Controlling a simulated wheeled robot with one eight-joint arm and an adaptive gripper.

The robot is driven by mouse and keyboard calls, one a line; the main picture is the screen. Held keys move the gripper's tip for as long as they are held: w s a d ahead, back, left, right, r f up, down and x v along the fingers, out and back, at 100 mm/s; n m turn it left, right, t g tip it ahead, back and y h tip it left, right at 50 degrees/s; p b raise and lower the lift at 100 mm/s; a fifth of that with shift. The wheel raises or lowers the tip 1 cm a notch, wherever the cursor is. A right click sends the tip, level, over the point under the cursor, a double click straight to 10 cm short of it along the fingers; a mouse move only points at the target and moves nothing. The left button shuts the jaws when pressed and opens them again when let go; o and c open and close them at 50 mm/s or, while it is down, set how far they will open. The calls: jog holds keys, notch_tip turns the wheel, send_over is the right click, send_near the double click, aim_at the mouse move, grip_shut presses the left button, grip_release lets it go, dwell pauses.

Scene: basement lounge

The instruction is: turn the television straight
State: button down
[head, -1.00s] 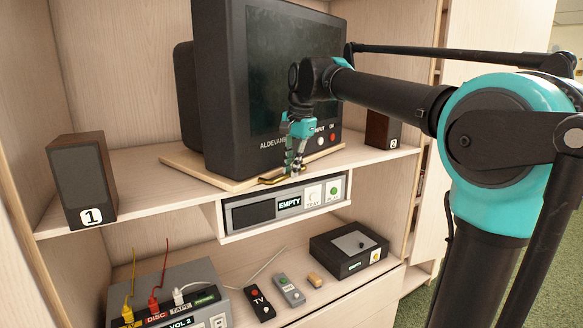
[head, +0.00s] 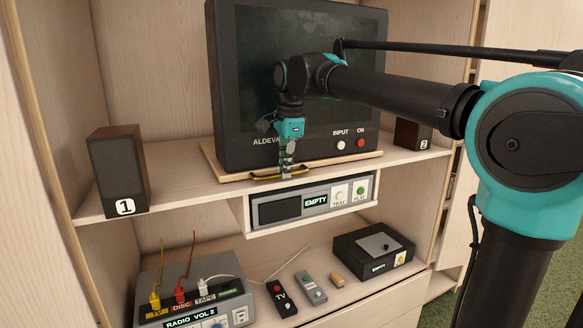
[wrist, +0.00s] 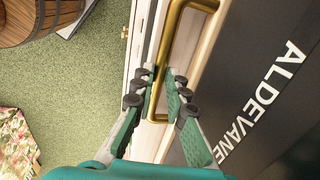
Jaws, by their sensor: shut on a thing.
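The television (head: 240,75) is a dark boxy set on a thin wooden board (head: 210,160) on the shelf. Its screen faces out of the shelf, and its lower front edge looks close to parallel with the shelf's front edge. A brass handle (head: 306,172) is on the board's front. My gripper (head: 287,173) points down and is shut on the handle. In the wrist view the fingers (wrist: 165,82) close around the brass bar (wrist: 163,55), beside the "ALDEVANE" lettering. My arm hides part of the screen.
Speaker 1 (head: 118,175) stands left of the television and speaker 2 (head: 411,134) right of it. A player (head: 280,210) marked EMPTY hangs below. The lower shelf holds a cabled box (head: 195,285), remotes (head: 281,298) and a black box (head: 372,250). A barrel (wrist: 40,18) stands on the floor.

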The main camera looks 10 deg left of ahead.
jog(key=c, duration=1.5)
grip_release()
jog(key=shift+c, duration=0.2)
jog(key=shift+r, duration=0.1)
notch_tip(320, 180, up, 12)
jog(key=s+d, duration=0.1)
jog(key=s, duration=0.1)
jog(key=shift+d+f, duration=0.15)
jog(key=shift+f, duration=0.05)
